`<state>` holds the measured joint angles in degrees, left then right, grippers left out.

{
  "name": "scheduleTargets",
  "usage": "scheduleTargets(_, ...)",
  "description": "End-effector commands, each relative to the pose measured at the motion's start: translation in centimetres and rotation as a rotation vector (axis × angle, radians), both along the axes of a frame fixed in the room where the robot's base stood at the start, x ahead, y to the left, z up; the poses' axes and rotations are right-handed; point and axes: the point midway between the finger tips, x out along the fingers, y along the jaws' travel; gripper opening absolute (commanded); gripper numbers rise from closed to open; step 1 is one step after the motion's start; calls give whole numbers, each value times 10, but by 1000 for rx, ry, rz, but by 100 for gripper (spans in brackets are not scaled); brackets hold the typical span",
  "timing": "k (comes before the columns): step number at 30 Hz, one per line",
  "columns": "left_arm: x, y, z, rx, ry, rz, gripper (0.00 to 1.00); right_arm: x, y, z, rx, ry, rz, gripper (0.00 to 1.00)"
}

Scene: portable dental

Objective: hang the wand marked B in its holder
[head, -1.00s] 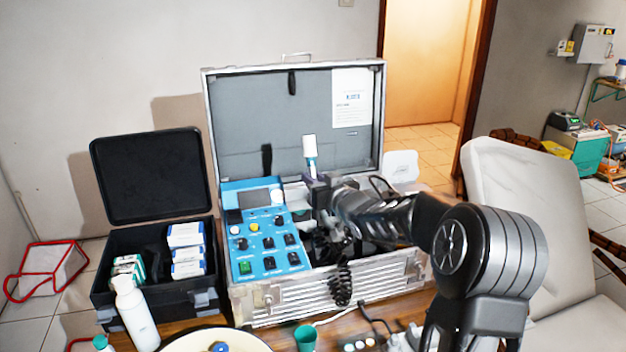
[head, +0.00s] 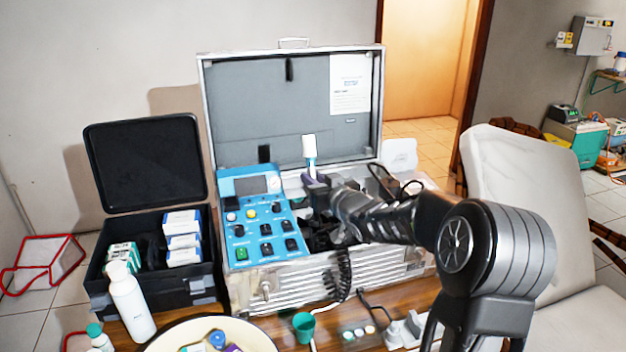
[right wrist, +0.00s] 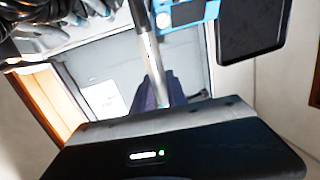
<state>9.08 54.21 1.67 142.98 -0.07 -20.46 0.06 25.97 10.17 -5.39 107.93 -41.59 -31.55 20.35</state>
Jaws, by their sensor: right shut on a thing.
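A wand with a white head and a teal band (head: 310,150) stands about upright above the open silver case (head: 300,280). My right gripper (head: 316,182) is shut on it, just right of the blue control panel (head: 262,215). In the right wrist view the wand's metallic shaft (right wrist: 150,55) runs between the purple fingers of the gripper (right wrist: 157,94). I cannot read any letter on the wand. The holder cannot be made out; my right gripper and forearm cover part of the case interior. Several grey-and-black handles (right wrist: 75,15) show at the top left of the wrist view. My left gripper is not in view.
A black open box (head: 150,265) with small cartons stands left of the case. A white bottle (head: 131,302), a cream basin (head: 210,338) and a green cup (head: 304,326) stand in front. A coiled black cord (head: 341,275) hangs over the case front. A pale chair (head: 520,190) is at right.

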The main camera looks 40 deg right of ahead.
Motion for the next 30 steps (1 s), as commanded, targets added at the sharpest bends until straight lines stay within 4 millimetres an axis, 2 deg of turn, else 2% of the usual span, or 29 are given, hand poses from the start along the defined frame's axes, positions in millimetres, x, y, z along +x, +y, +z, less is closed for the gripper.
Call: scheduleTargets(30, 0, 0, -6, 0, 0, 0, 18, -1, 1, -3, 0, -1, 0, 0)
